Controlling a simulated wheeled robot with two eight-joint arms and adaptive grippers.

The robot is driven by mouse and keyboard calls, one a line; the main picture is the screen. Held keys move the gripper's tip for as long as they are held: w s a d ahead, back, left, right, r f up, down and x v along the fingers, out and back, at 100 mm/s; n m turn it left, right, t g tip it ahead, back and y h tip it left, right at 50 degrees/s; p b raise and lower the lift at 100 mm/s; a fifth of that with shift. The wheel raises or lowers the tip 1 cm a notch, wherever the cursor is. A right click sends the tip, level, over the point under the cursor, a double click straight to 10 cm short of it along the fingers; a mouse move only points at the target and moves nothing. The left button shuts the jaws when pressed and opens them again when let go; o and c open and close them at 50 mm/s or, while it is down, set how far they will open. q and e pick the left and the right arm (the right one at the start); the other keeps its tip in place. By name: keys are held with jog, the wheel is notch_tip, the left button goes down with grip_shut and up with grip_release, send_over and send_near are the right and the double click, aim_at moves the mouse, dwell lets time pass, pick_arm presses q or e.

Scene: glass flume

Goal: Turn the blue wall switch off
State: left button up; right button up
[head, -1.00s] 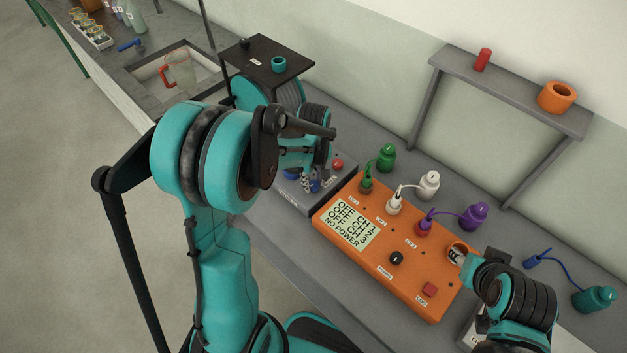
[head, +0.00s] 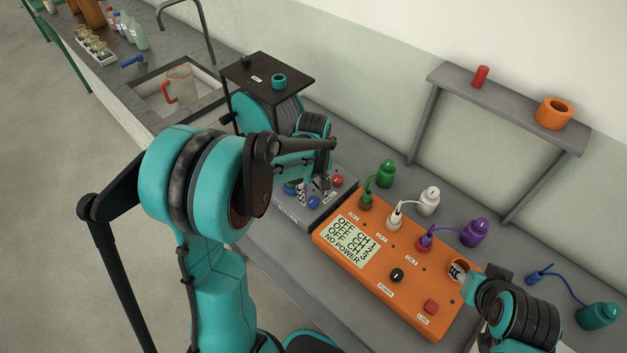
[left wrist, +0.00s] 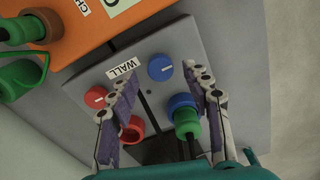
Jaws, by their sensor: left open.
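A grey box with a WALL label (left wrist: 122,71) lies below my left gripper. In the left wrist view its round blue switch (left wrist: 160,68) has a short white mark and sits beyond the fingers, between their tips. The switch also shows in the head view (head: 313,202). My left gripper (left wrist: 158,83) is open and empty; its fingers are apart, one on each side of the switch's line. I cannot tell the height of the tips above the box.
On the grey box are a red switch (left wrist: 96,97), a red socket (left wrist: 133,131) and a blue socket holding a green plug (left wrist: 187,124). The orange box (head: 385,255) with display and plugs stands beside it. A raised dark stand (head: 265,85) is behind.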

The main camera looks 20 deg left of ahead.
aim_at(314, 200)
pick_arm(q)
notch_tip(314, 200, up, 10)
dwell(0.3)
jog(key=shift+s, duration=0.1)
dwell(0.3)
jog(key=s+d+m+t, duration=0.2)
jog(key=s+m+t, duration=0.1)
jog(key=s+m, duration=0.2)
jog(key=s+d+r+m+t, duration=0.1)
jog(key=s+d+m+t, duration=0.2)
jog(key=s+m, duration=0.3)
jog(key=shift+s+d+t+b, duration=0.3)
jog(key=shift+s+t, duration=0.3)
jog(key=shift+s, duration=0.65)
